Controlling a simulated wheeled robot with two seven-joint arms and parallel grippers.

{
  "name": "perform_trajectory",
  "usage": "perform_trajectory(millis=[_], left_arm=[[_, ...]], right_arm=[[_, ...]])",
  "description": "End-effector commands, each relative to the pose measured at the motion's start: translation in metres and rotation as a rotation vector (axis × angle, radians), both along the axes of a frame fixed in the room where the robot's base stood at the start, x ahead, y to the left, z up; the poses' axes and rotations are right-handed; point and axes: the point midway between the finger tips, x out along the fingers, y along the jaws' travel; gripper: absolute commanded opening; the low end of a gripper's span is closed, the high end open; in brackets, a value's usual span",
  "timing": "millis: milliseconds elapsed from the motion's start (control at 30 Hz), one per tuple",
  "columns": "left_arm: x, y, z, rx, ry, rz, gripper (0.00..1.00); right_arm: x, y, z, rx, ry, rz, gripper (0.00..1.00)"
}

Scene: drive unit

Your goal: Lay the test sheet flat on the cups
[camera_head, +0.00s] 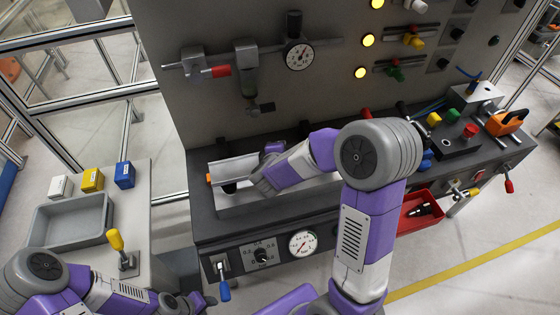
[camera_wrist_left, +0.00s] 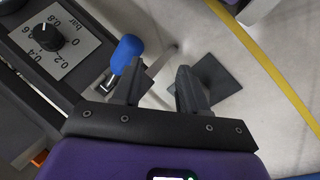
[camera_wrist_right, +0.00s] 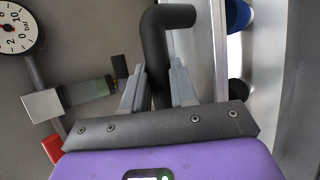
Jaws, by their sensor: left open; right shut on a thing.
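The pale test sheet (camera_head: 234,168) stands tilted over the long trough (camera_head: 255,207) in the bench, in the head view. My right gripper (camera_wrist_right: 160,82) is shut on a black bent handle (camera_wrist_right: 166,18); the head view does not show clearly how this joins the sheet. A dark cup (camera_wrist_right: 238,90) and a blue one (camera_wrist_right: 237,15) show beside a pale edge in the right wrist view; others are hidden. My left gripper (camera_head: 205,301) is open and empty, low in front of the bench. In the left wrist view its fingers (camera_wrist_left: 163,85) are just beside the blue lever (camera_wrist_left: 126,52), apparently apart from it.
The front panel carries a pressure gauge (camera_head: 302,243) and a black knob (camera_head: 263,256). A grey tray (camera_head: 68,221) stands left; a red bin (camera_head: 420,209) is at right.

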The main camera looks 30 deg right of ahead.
Motion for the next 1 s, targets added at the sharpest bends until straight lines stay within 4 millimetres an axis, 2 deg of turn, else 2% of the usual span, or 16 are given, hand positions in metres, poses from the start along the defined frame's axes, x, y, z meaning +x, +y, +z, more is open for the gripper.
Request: perform_trajectory(millis=[167, 400, 667, 700, 867, 1000], left_arm=[[0.0, 0.0, -0.002, 0.0, 0.0, 0.0, 0.43], [0.0, 0.0, -0.007, 0.0, -0.001, 0.0, 0.43], [0.0, 0.0, -0.007, 0.0, -0.001, 0.0, 0.43], [0.0, 0.0, -0.007, 0.0, -0.001, 0.0, 0.43], [0.0, 0.0, -0.007, 0.0, -0.001, 0.0, 0.43], [0.0, 0.0, -0.007, 0.0, -0.001, 0.0, 0.43]], right_arm=[[0.001, 0.0, -0.013, -0.004, -0.005, 0.0, 0.0], [0.001, -0.001, -0.043, -0.004, -0.004, -0.001, 0.0], [0.001, 0.0, -0.048, -0.002, -0.005, 0.001, 0.0], [0.0, 0.0, -0.05, 0.0, 0.001, 0.001, 0.28], [0.0, 0.0, -0.05, 0.001, 0.0, 0.001, 0.53], [0.0, 0.0, -0.049, 0.0, -0.001, 0.001, 0.53]])
